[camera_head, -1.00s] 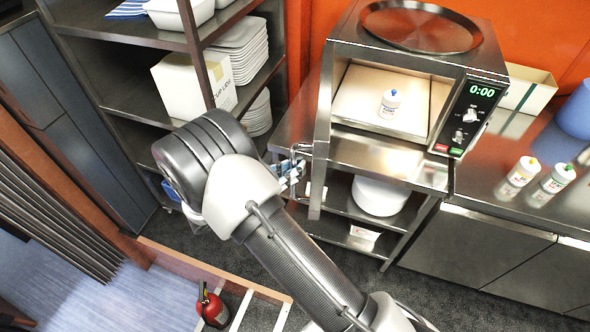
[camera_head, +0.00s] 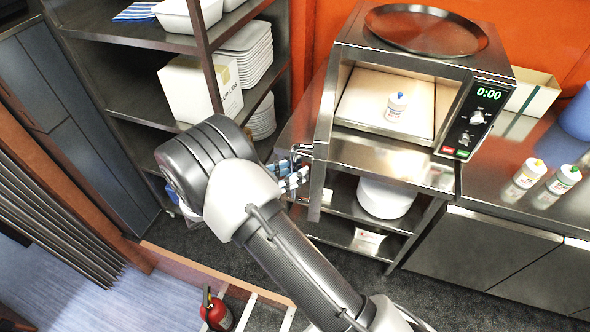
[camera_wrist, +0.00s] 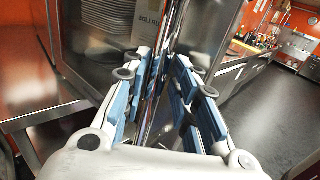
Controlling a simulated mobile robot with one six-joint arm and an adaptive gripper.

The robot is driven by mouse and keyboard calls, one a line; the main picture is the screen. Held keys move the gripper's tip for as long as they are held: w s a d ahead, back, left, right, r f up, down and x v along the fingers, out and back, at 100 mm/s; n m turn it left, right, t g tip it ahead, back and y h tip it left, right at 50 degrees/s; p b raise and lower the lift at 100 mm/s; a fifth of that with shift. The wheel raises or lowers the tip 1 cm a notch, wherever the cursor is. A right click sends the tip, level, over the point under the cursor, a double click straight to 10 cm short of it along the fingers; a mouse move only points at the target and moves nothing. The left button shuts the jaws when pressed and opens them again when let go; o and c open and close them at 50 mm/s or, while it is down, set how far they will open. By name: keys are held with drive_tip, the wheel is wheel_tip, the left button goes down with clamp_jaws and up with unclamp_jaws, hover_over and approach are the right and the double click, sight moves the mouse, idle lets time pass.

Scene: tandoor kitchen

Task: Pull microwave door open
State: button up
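The microwave (camera_head: 420,62) stands on a steel counter, its front open and the cavity exposed. Its door (camera_head: 322,150) is swung far out to the left and seen nearly edge-on. A white bottle with a blue cap (camera_head: 396,106) stands inside. My gripper (camera_head: 290,172) is at the door's outer edge, by the handle (camera_head: 300,152). In the wrist view, the blue-padded fingers of my gripper (camera_wrist: 163,85) stand apart on either side of the upright metal handle (camera_wrist: 172,30), with gaps visible. Whether a pad touches it is hard to tell.
A shelf rack with plates (camera_head: 250,55) and a white box (camera_head: 200,88) stands left of the door. Two bottles (camera_head: 528,172) stand on the right counter. A red fire extinguisher (camera_head: 216,312) is on the floor at lower left. Dark floor is open below the counter.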

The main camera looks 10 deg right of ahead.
drive_tip(key=shift+o, duration=0.6)
drive_tip(key=shift+w, duration=0.1)
drive_tip(key=shift+a, duration=0.45)
drive_tip(key=v, duration=1.1)
